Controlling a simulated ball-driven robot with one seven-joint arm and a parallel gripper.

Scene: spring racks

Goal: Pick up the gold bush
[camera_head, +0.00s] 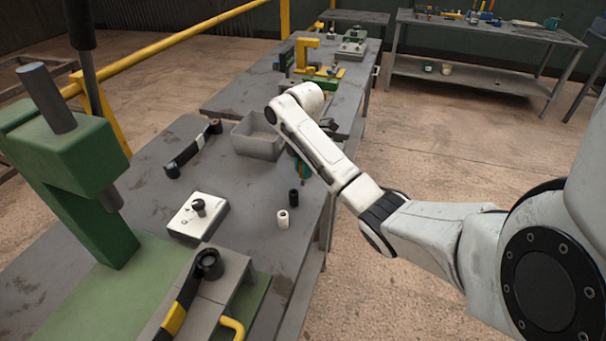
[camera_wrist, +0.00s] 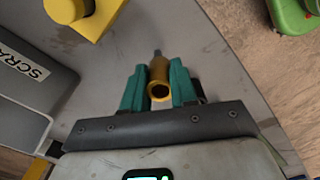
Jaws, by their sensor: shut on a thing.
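The gold bush (camera_wrist: 159,82) is a short hollow cylinder, seen in the wrist view with its open end toward the camera. My gripper (camera_wrist: 159,68) has its two teal fingers on either side of the bush and is shut on it. A darker grey tip shows just beyond the bush; I cannot tell what it is. In the head view my gripper (camera_head: 303,170) is mostly hidden behind my white arm, near the right edge of the bench, and the gold bush cannot be made out there.
A grey bin (camera_head: 257,141) stands beside my gripper; in the wrist view, its label (camera_wrist: 22,62) reads "SCRA". A black bush (camera_head: 293,197) and a cream bush (camera_head: 283,219) stand nearer on the bench (camera_head: 245,195). A white block (camera_head: 197,218) and green press (camera_head: 75,165) are left.

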